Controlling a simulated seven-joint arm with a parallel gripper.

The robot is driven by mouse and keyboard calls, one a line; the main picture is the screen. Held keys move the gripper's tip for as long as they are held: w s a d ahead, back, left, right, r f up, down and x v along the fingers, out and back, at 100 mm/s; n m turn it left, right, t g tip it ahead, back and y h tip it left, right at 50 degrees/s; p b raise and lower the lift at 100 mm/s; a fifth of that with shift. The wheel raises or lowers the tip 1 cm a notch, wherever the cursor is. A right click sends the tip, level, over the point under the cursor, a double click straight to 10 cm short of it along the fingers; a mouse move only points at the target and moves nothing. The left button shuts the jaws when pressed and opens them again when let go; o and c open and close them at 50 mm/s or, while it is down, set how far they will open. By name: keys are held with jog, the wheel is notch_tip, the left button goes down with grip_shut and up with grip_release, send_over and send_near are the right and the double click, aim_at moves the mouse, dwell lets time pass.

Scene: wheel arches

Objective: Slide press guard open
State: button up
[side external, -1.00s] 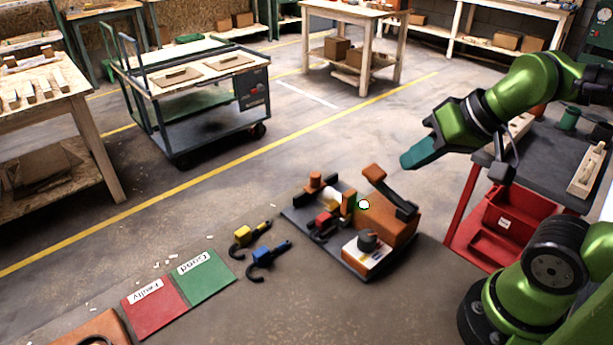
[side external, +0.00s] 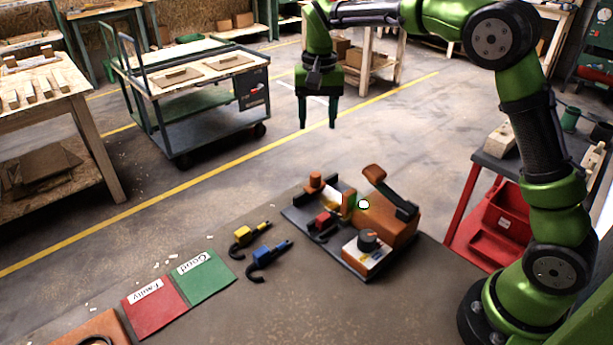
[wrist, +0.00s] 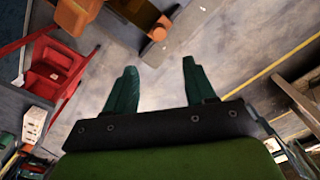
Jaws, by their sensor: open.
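The press (side external: 388,222) stands on a dark base plate on the table, with an orange body and a raised orange-tipped lever. An upright orange plate (side external: 348,203), which looks like the guard, stands at its left front beside a white round knob (side external: 364,204). I cannot tell how far the guard is slid. My gripper (side external: 317,126) points down, open and empty, in the air above and behind the press, apart from it. In the wrist view its two fingers (wrist: 158,66) are spread, and part of the press fixture (wrist: 135,10) shows at the top edge.
A box with a dark dial (side external: 367,240) sits at the base's front. A red-and-black clip part (side external: 323,224) lies on the fixture. Yellow (side external: 243,234) and blue (side external: 263,256) clip parts lie left of it. Green (side external: 208,276) and red (side external: 153,303) mats lie further left.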

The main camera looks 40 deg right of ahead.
aim_at(315, 174)
jog(key=shift+m, duration=0.6)
notch_tip(315, 174, down, 15)
jog(key=shift+w+r, duration=0.1)
grip_shut()
dwell(0.3)
